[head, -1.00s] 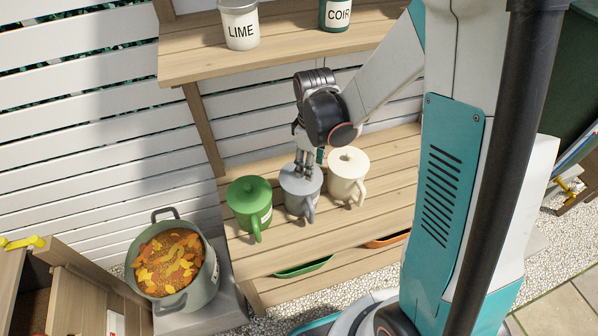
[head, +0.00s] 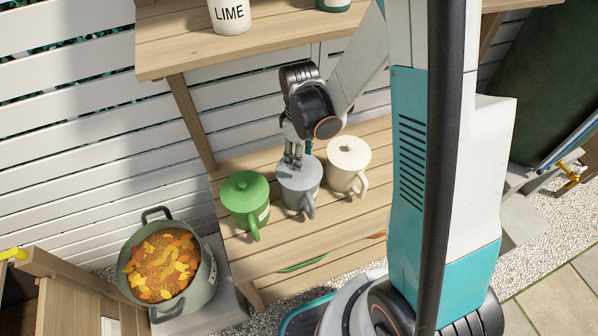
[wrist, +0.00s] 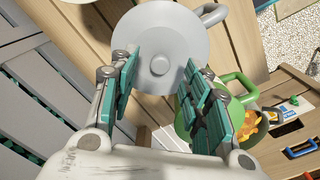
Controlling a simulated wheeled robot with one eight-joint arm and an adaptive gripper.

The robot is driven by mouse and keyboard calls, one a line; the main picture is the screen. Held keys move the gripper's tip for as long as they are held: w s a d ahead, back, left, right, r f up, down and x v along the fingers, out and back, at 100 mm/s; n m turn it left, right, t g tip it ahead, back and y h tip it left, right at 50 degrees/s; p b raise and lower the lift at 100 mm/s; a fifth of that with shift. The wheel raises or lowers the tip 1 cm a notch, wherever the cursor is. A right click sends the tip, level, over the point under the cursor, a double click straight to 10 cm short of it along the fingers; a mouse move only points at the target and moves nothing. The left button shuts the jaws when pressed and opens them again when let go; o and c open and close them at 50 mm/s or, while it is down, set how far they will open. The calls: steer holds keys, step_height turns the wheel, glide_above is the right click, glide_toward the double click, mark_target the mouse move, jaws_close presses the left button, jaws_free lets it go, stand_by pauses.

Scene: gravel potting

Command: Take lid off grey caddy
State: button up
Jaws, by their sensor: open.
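The grey caddy (head: 300,199) stands on the wooden bench between a green caddy and a cream caddy. Its round grey lid (wrist: 155,45) is on it, with a small knob in the middle of the lid in the wrist view. My gripper (head: 293,160) is just above the lid in the head view. In the wrist view my gripper (wrist: 168,95) is open, its two teal-padded fingers apart with the knob ahead between them. Nothing is held. In the head view the fingers hide the knob.
The green caddy (head: 245,205) stands close on the left and the cream caddy (head: 347,170) close on the right, both lidded. A shelf (head: 175,58) with a LIME tin (head: 230,15) is above. A pot of orange leaves (head: 150,300) stands lower left. The bench front (head: 290,235) is mostly clear.

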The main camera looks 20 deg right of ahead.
step_height(320, 180, down, 3)
steer(key=shift+r+b, duration=0.15)
steer(key=shift+b, duration=0.2)
steer(key=shift+c, duration=0.4)
jaws_close()
steer(key=shift+r, duration=0.15)
steer(key=shift+r+p, duration=0.4)
steer(key=shift+r, duration=0.15)
steer(key=shift+s+r+p, duration=0.25)
steer(key=shift+r+p, duration=0.15)
steer(key=shift+r, duration=0.25)
steer(key=shift+s+r+p, duration=0.2)
steer(key=shift+r+p, duration=0.2)
steer(key=shift+r, duration=0.2)
steer(key=s, duration=1.7)
steer(key=shift+f+b, duration=0.15)
steer(key=shift+b, duration=0.3)
